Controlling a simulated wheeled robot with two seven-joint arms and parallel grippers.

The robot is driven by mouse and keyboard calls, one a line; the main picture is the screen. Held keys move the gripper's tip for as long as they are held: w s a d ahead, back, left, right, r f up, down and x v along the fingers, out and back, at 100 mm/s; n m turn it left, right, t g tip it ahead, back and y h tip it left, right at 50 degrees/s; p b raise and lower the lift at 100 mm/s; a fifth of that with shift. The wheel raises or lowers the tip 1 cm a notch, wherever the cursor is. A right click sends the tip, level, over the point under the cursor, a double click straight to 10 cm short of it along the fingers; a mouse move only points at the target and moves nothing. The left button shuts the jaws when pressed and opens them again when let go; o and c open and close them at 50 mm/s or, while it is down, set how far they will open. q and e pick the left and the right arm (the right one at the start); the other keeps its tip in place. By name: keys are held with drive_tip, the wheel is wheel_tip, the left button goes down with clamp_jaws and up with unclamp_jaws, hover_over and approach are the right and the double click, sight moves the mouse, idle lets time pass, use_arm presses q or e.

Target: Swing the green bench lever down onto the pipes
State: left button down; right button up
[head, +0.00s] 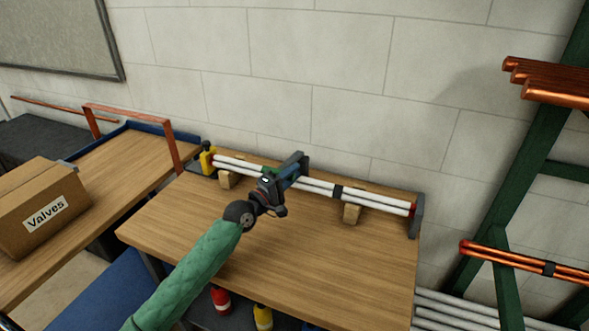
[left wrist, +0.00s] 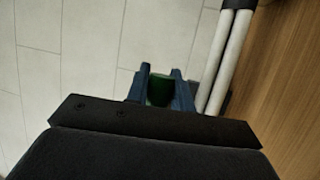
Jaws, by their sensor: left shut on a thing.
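The two white pipes (head: 322,187) lie side by side across the back of the wooden bench on wooden blocks; they also show in the left wrist view (left wrist: 222,62). My left gripper (head: 300,163) is over the middle of the pipes, with its blue fingers towards the wall. In the left wrist view my left gripper (left wrist: 160,78) is shut on the green lever (left wrist: 159,90), of which only the part between the fingers shows. A little green shows beside the gripper in the head view; the rest of the lever is hidden. My right gripper is not in view.
A yellow and black fitting (head: 208,158) stands at the pipes' left end, a dark end plate (head: 417,215) at the right. The bench top (head: 300,260) in front is clear. A Valves box (head: 40,212) is left; a green rack (head: 505,220) with copper pipes is right.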

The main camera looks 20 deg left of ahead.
use_arm(q)
drive_tip(key=shift+s+r, duration=0.1)
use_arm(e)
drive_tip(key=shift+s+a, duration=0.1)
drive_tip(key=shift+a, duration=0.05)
use_arm(q)
drive_tip(key=c, duration=1.4)
unclamp_jaws()
drive_tip(key=shift+o, duration=1)
drive_tip(key=shift+s+r, duration=0.15)
drive_tip(key=shift+s, duration=0.15)
drive_tip(key=shift+w, duration=0.15)
drive_tip(key=shift+s+a+f, duration=0.25)
drive_tip(key=shift+s+f, duration=0.1)
drive_tip(key=shift+s, duration=0.15)
drive_tip(key=b+v, duration=0.2)
drive_tip(key=v, duration=0.4)
drive_tip(key=shift+s+a, duration=0.15)
drive_tip(key=shift+s, duration=0.15)
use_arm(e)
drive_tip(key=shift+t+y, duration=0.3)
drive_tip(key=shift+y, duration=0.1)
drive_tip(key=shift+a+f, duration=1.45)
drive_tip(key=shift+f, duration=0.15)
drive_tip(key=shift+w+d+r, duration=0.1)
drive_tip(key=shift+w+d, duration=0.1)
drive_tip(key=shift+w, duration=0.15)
